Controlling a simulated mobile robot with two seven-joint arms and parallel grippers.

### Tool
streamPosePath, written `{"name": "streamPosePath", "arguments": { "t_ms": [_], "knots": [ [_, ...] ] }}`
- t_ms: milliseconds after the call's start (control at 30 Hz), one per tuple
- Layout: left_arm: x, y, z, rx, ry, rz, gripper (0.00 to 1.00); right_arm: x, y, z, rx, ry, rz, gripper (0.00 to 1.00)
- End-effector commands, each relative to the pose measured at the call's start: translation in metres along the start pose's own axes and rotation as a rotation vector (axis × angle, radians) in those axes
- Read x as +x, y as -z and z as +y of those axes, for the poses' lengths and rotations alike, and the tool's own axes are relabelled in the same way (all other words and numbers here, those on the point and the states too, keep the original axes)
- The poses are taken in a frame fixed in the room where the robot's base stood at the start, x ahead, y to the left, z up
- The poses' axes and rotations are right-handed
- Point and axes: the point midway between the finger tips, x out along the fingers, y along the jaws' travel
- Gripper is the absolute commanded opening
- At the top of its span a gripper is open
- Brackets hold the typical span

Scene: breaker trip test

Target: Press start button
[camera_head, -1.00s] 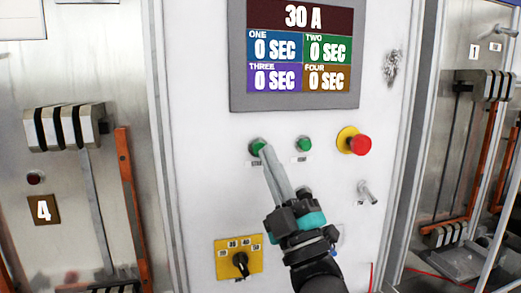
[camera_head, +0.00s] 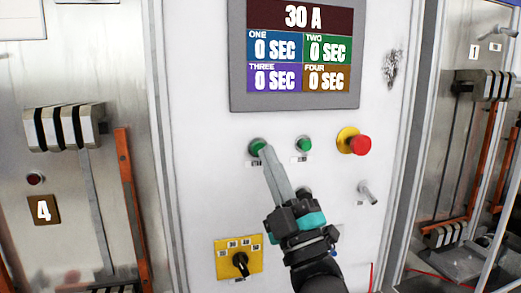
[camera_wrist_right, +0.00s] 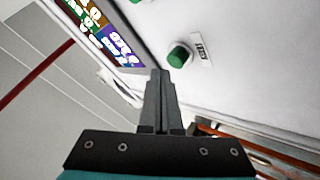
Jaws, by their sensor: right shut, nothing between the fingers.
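Two green buttons sit on the white panel below the screen: a left one (camera_head: 257,146) and a right one (camera_head: 304,145). Their small labels are too blurred to read, so I cannot tell which is marked start. My right gripper (camera_head: 266,150) is shut and empty, its fingertips overlapping the lower right edge of the left green button in the head view. In the right wrist view, a green button (camera_wrist_right: 179,56) shows just beyond the fingertips (camera_wrist_right: 160,73). I cannot tell whether they touch. My left gripper is out of view.
The screen (camera_head: 302,102) reads 30 A and 0 SEC four ways. A red mushroom button (camera_head: 360,145) on yellow is at right, above a small metal switch (camera_head: 367,191). A yellow plate with a black knob (camera_head: 240,260) is below. Open cabinets flank the panel.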

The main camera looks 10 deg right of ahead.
Motion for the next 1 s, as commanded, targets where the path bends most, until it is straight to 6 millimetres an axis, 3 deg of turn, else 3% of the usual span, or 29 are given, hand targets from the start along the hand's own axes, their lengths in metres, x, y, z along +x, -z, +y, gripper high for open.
{"name": "streamPosePath", "arguments": {
  "t_ms": [1000],
  "knots": [
    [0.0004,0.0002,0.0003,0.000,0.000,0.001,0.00,0.0061,-0.0043,-0.0042,0.000,0.000,0.000,0.00]
  ]
}}
